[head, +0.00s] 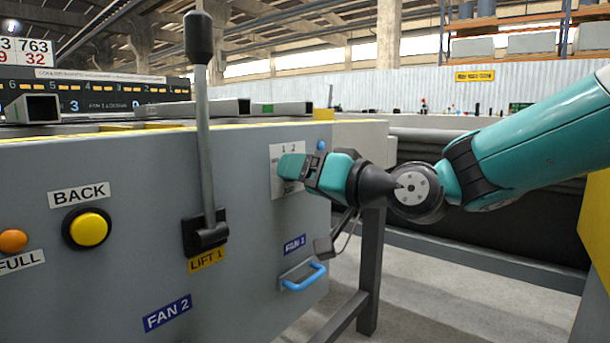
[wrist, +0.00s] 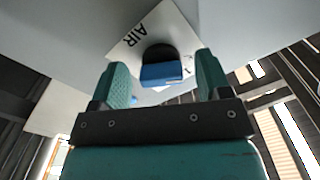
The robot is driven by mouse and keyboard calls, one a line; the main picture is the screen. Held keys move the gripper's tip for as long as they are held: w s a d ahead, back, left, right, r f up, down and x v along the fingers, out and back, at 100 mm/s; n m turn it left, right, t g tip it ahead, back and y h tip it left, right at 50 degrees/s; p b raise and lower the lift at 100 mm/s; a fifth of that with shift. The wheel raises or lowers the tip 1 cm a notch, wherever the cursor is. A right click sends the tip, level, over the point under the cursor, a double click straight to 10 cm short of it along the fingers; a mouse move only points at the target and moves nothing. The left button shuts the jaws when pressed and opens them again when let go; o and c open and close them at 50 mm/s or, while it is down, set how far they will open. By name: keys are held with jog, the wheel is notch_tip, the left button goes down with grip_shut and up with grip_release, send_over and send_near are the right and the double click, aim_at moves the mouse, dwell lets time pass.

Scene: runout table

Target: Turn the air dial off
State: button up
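The air dial (wrist: 160,72) is a dark knob with a blue front face. It sits on a white plate marked AIR in the wrist view (wrist: 180,35). The plate also shows in the head view (head: 288,152), with 1 and 2 on it; there my gripper hides the dial. My gripper (head: 290,172) is up against the panel at this plate. In the wrist view my gripper (wrist: 163,80) is open, one finger on each side of the dial, with a visible gap on both sides. I cannot tell which mark the dial points to.
On the grey panel (head: 130,200) left of my gripper are a tall lift lever (head: 203,130), a yellow BACK button (head: 88,229) and an orange button (head: 13,241). A blue handle (head: 304,277) sticks out below my gripper. A small blue button (head: 321,145) is near the plate.

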jog(key=shift+r, duration=0.1)
jog(key=p+v, duration=0.1)
jog(key=v, duration=1.6)
jog(key=shift+p, duration=0.4)
jog(key=shift+s+d, duration=0.1)
jog(key=shift+s, duration=0.1)
